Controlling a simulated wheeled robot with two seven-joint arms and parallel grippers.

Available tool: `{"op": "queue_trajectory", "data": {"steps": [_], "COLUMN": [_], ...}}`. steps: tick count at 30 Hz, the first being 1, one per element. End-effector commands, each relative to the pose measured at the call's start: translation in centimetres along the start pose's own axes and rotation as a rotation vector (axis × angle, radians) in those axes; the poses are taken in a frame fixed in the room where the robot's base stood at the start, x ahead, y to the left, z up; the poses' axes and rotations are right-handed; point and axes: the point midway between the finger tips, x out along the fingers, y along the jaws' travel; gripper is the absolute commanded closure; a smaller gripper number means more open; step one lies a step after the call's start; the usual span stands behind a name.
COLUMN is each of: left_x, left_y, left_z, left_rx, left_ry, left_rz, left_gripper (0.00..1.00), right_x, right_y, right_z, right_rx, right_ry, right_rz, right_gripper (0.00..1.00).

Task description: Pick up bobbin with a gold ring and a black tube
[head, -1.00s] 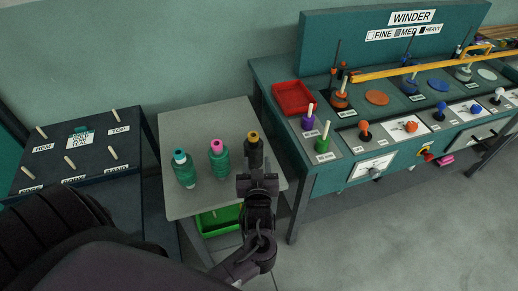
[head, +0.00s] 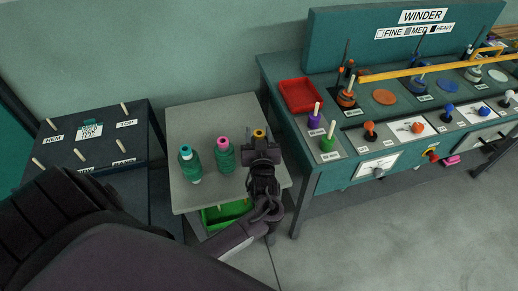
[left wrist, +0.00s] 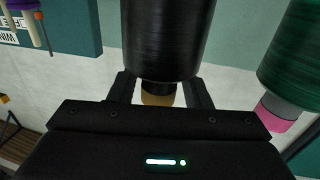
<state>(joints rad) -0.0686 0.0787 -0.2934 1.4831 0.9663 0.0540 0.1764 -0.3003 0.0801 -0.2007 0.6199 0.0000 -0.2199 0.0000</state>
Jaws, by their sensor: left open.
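The black bobbin with a gold ring (head: 258,133) stands at the right of the small grey table (head: 215,115). In the head view my left gripper (head: 262,150) hides most of it. In the left wrist view its black body (left wrist: 165,40) rises large in the middle, with the gold ring (left wrist: 158,97) at its end. My open left gripper (left wrist: 160,95) has one finger on each side of the ring end; I cannot tell whether they touch it. My right gripper is not in view.
A green bobbin with a pink ring (head: 224,155) stands close left of my gripper; it also shows in the left wrist view (left wrist: 298,50). A green bobbin with a blue ring (head: 190,165) is farther left. The winder bench (head: 300,150) stands to the right.

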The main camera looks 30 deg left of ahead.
Motion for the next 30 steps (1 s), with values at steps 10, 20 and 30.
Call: {"op": "queue_trajectory", "data": {"steps": [10,20,30], "left_x": [0.0,0.0,0.0], "left_y": [0.0,0.0,0.0], "left_z": [0.0,-0.1,-1.7], "left_rx": [0.0,-0.001,-0.004], "left_ry": [0.0,0.001,0.003], "left_rz": [0.0,0.0,0.0], "left_gripper": [0.87,1.0,1.0], "right_x": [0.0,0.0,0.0], "right_y": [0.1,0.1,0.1], "right_z": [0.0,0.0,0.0], "right_rx": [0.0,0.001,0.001], "right_ry": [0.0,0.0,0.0], "right_rz": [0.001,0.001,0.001], "right_gripper": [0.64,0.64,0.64]}}
